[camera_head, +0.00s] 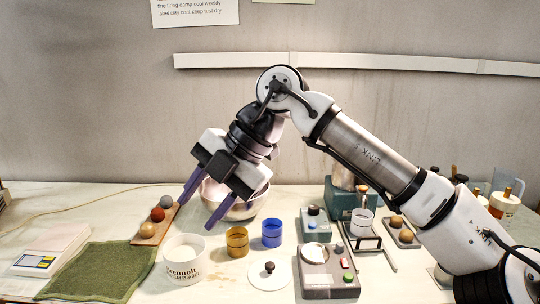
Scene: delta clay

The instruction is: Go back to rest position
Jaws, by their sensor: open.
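My gripper (198,211) hangs over the left-middle part of the table, pointing down and to the left. Its two purple fingers are spread apart with nothing between them. One finger is near the board of clay balls, and the other overlaps the metal bowl (245,208) in the picture. My arm comes in from the lower right, rises to an elbow above the table and bends down to the gripper.
A white tub (186,273), amber cup (237,243), blue cup (272,234) and white lid (270,279) stand below the gripper. A wooden board (150,238) holds balls. A green cloth (103,271) and scale (48,250) lie left; several devices, including a grey box (318,258), stand right.

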